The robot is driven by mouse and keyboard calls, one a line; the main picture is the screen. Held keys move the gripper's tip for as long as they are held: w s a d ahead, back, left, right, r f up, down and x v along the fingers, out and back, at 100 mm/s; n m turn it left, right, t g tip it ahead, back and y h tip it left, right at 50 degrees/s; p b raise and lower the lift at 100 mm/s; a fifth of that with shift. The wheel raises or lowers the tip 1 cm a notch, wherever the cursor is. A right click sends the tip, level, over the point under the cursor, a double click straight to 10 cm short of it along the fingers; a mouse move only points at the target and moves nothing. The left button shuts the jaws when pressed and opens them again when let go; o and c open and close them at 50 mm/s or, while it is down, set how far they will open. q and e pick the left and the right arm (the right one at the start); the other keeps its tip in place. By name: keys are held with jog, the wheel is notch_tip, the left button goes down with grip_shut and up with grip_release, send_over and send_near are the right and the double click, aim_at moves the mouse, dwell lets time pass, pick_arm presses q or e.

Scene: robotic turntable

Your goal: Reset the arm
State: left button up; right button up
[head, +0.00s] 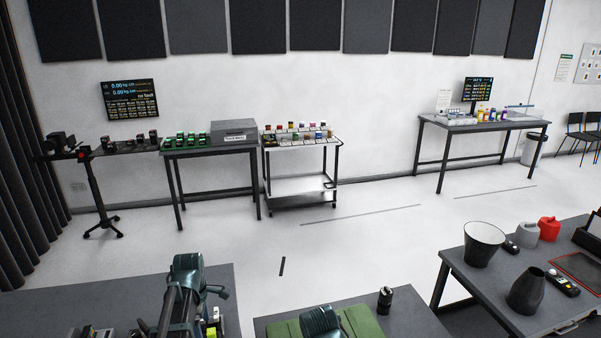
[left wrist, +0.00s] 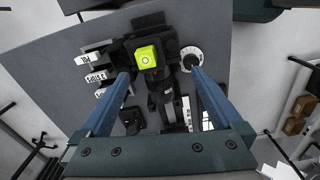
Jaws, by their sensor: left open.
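My left gripper (left wrist: 158,73) is open and empty in the left wrist view, its two blue fingers spread over a dark grey table (left wrist: 75,50). Beyond and between the fingertips is a black device (left wrist: 160,100) with a bright yellow-green block (left wrist: 146,56) on it. A white round dial (left wrist: 191,57) sits beside the right finger, and white labelled tags (left wrist: 95,77) lie by the left one. In the head view my left arm (head: 187,280) hangs over the front left table. A teal part (head: 320,322), probably of my right arm, shows at the bottom; its gripper is out of sight.
A green mat (head: 362,322) and a small black item (head: 385,298) are on the front middle table. A cart (head: 300,187) stands at the back wall; the floor between is mostly clear.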

pick_arm(q)
jog(key=s+d+f+m+b, duration=0.3)
jog(key=s+d+m, duration=0.5)
jog(key=d+m, duration=0.2)
jog(key=s+d+f+m+y+b, duration=0.1)
jog(key=s+d+f+m+b, duration=0.3)
jog(key=s+d+m, duration=0.4)
jog(key=shift+s+d+m, duration=0.3)
jog(key=shift+d+m, duration=1.3)
jog(key=shift+m, duration=1)
jog(key=shift+f, duration=0.1)
